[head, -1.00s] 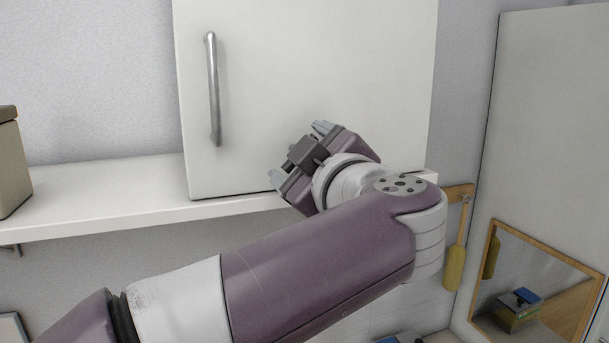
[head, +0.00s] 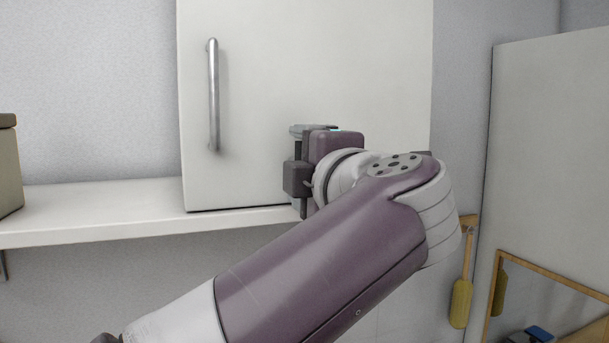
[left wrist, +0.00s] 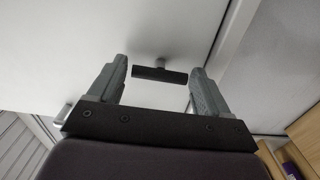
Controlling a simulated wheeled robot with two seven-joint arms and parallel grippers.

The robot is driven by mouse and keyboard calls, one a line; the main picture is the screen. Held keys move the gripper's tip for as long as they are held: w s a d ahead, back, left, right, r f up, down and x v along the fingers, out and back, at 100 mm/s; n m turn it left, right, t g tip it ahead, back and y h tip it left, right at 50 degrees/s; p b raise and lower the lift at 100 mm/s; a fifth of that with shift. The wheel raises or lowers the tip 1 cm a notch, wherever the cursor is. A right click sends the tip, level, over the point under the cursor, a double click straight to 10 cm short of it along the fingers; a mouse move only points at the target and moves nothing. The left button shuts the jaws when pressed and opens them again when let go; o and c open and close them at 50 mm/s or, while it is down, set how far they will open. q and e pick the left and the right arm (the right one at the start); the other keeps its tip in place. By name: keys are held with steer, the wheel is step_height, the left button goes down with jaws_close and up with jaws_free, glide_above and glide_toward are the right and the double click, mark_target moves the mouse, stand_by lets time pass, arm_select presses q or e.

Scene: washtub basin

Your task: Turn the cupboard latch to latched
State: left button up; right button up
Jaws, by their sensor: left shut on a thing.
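The cupboard (head: 270,85) has a white door with a vertical silver handle (head: 213,95) at its left. The latch (left wrist: 160,74) shows in the left wrist view as a dark bar on a short round stem against the white door. In that view the bar lies across the gap, end to end between the two grey fingers. My left gripper (head: 305,167) is at the lower middle of the door and is shut on the latch. In the head view the gripper hides the latch. My right gripper is in neither view.
A white shelf (head: 90,207) runs under the cupboard, with a beige box (head: 8,165) at its left end. A yellow brush-like item (head: 461,300) hangs at the right. A wood-framed mirror (head: 550,300) and a tall pale panel (head: 550,170) stand further right.

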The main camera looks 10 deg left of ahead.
arm_select(q)
steer(key=shift+n, duration=0.3)
steer(key=o, duration=1)
steer(key=b+v, duration=0.3)
steer(key=v, duration=0.9)
steer(key=shift+s+d, duration=0.2)
steer(key=shift+s, duration=0.1)
